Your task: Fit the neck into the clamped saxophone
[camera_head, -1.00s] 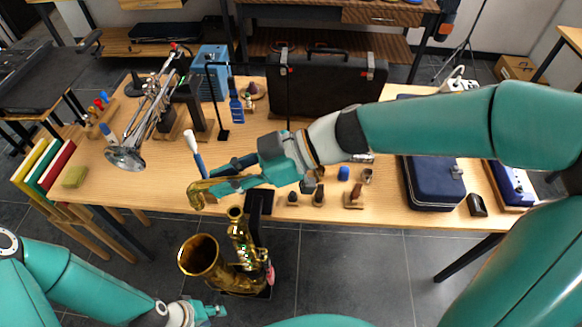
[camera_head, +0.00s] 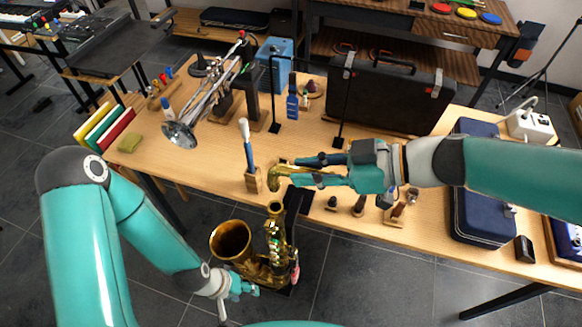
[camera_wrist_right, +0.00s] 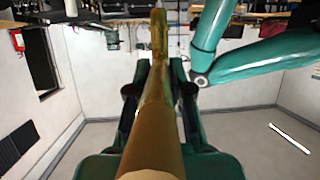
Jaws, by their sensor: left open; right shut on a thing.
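The gold saxophone (camera_head: 277,238) stands upright at the table's front edge, its wide bell (camera_head: 231,240) to the left. Its open top (camera_head: 276,207) faces up. My right gripper (camera_head: 318,171) is shut on the gold curved neck (camera_head: 277,174). The neck's bent end hangs just above the saxophone's top, with a small gap seen in the head view. In the right wrist view the neck (camera_wrist_right: 157,105) runs lengthwise between the fingers, its brown end nearest the camera. My left gripper (camera_head: 240,288) is open and empty, low beside the bell.
A trumpet (camera_head: 210,100) on a stand, a blue box (camera_head: 275,65) and a black case (camera_head: 385,95) stand behind on the table. A wooden holder with a white-tipped brush (camera_head: 249,155) is left of the neck. Small mouthpieces (camera_head: 358,206) and a navy case (camera_head: 480,205) lie right.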

